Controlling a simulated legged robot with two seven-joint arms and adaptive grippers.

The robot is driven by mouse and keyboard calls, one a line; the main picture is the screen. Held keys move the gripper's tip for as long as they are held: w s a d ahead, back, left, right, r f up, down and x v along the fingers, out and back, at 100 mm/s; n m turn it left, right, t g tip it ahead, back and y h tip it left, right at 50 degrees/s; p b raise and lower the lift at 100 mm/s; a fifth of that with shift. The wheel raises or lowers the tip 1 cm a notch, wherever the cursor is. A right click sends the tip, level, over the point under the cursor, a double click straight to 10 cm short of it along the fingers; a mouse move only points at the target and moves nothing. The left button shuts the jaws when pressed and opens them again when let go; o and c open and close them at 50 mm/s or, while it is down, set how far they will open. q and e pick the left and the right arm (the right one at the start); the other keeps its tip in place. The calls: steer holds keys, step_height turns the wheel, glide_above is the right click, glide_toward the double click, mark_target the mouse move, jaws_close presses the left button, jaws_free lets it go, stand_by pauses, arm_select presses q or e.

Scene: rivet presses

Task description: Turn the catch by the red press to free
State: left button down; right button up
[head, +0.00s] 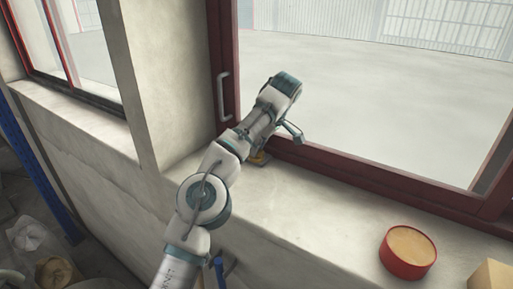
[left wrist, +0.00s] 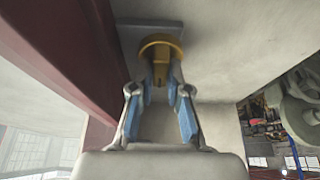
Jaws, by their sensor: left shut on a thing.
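A yellow catch (head: 259,158) sits on the pale sill at the foot of the dark red window frame, mostly covered by my left arm in the head view. In the left wrist view the catch (left wrist: 160,48) shows as a round yellow collar with a narrow tab, mounted against a grey plate (left wrist: 128,31). My left gripper (left wrist: 161,82) has its two fingers closed on the tab, one on each side. Which way the catch is turned I cannot tell. I see nothing that is clearly a red press. My right gripper is not in view.
The window frame (head: 400,184) rises close beside my left gripper, with a pale handle (head: 223,97) on its upright. A red round tin (head: 408,254) and a tan block (head: 493,276) stand on the sill at the right. The sill between is clear.

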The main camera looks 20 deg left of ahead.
arm_select(q)
steer(key=c, duration=1.2)
jaws_free()
steer(key=shift+r, duration=0.15)
steer(key=shift+c, duration=0.2)
steer(key=shift+o, duration=0.4)
steer(key=shift+w+d, duration=0.15)
steer(key=shift+w, duration=0.05)
steer(key=shift+s, duration=0.15)
